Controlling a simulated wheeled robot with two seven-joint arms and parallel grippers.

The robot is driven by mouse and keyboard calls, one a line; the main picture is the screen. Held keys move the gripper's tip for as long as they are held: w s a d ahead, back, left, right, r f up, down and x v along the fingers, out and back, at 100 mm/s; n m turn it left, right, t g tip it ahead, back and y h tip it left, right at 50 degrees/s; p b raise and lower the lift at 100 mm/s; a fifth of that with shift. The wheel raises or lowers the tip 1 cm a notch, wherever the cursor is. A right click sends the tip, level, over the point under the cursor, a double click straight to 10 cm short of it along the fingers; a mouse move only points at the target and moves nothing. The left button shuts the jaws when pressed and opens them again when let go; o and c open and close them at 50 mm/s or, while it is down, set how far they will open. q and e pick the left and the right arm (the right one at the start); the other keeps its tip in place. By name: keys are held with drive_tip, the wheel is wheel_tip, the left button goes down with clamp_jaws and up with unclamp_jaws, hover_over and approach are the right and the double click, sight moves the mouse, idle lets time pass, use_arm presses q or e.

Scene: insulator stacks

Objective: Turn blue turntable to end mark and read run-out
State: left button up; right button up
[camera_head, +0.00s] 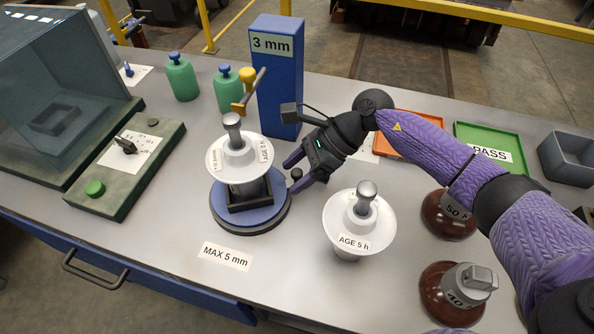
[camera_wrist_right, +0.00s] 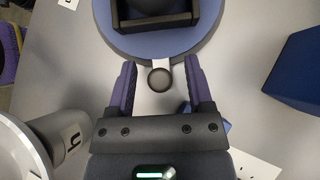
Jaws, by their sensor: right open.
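The blue turntable (camera_head: 268,217) stands at the table's middle. A black cradle on it holds a white insulator (camera_head: 238,165) with a metal cap, labelled "AGE 0 h". A dark round knob (camera_wrist_right: 159,79) sticks out from the turntable's rim on a light tab, also in the head view (camera_head: 296,173). My right gripper (camera_wrist_right: 160,72) is open, with its purple fingers on either side of the knob; I see gaps between them. A blue post (camera_head: 280,85) labelled "3 mm" stands behind, with a brass-coloured pointer (camera_head: 247,97) near the insulator's cap. My left gripper is out of view.
A white insulator (camera_head: 340,215) labelled "AGE 5 h" stands just right of the turntable. Brown insulators (camera_head: 437,305) lie under my right arm. A "MAX 5 mm" label (camera_head: 226,257) lies in front. An orange tray (camera_head: 415,124) and green "PASS" tray (camera_head: 497,135) are behind.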

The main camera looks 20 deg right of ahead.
clamp_jaws()
idle(1.4)
